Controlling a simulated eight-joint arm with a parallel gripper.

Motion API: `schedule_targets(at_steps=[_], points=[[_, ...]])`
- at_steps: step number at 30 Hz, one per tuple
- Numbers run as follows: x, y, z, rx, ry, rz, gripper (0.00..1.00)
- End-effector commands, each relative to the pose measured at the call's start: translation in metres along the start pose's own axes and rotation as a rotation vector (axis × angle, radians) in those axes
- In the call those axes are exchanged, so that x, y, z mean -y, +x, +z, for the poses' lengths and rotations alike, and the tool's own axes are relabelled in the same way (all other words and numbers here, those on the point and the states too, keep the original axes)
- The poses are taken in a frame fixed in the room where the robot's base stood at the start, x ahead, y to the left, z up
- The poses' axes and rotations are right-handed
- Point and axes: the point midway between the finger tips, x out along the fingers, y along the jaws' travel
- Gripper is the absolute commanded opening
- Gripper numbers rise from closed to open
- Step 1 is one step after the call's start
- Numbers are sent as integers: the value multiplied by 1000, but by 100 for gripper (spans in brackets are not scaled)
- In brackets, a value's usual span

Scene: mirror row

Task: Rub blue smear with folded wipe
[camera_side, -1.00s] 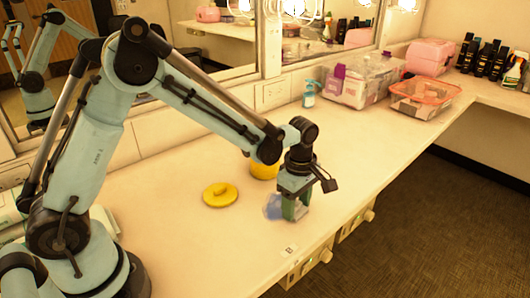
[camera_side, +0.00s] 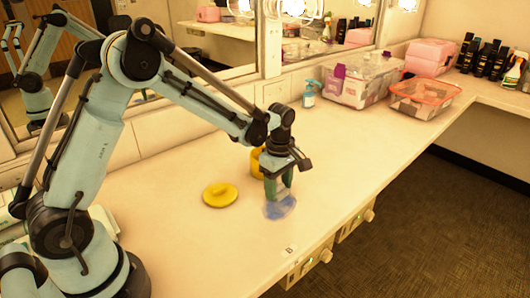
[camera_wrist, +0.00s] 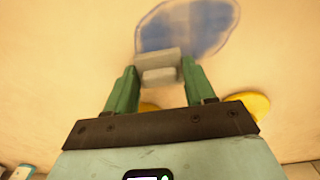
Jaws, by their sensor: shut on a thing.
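The blue smear (camera_side: 280,208) is a patch on the pale counter, near its front edge. It also shows at the top of the wrist view (camera_wrist: 190,25). My gripper (camera_side: 278,194) is low over the counter, at the smear's far-left side. In the wrist view, the green fingers of my gripper (camera_wrist: 160,78) are shut on the folded wipe (camera_wrist: 158,56), a small greyish-white pad. The wipe overlaps the smear's near edge there. I cannot tell whether it touches the counter. In the side view the wipe is not clearly visible.
A yellow lid (camera_side: 220,195) lies on the counter left of my gripper. A yellow tub (camera_side: 256,161) stands just behind it, partly hidden. A blue pump bottle (camera_side: 309,94) and clear bins (camera_side: 356,86) stand farther back by the mirror. The counter to the right is clear.

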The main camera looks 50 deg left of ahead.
Motion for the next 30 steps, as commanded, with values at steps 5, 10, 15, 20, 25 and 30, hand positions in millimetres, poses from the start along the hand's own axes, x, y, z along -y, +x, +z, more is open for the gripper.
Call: schedule_targets(at_steps=[5, 10, 15, 20, 25, 30], points=[[-2, 1, -17, -1, -2, 0, 25], [-2, -6, -25, 0, 0, 0, 25], [-1, -30, -24, 0, 0, 0, 25], [-1, -45, -24, 0, 0, 0, 25], [-1, -60, -24, 0, 0, 0, 25], [-1, -73, -24, 0, 0, 0, 25]])
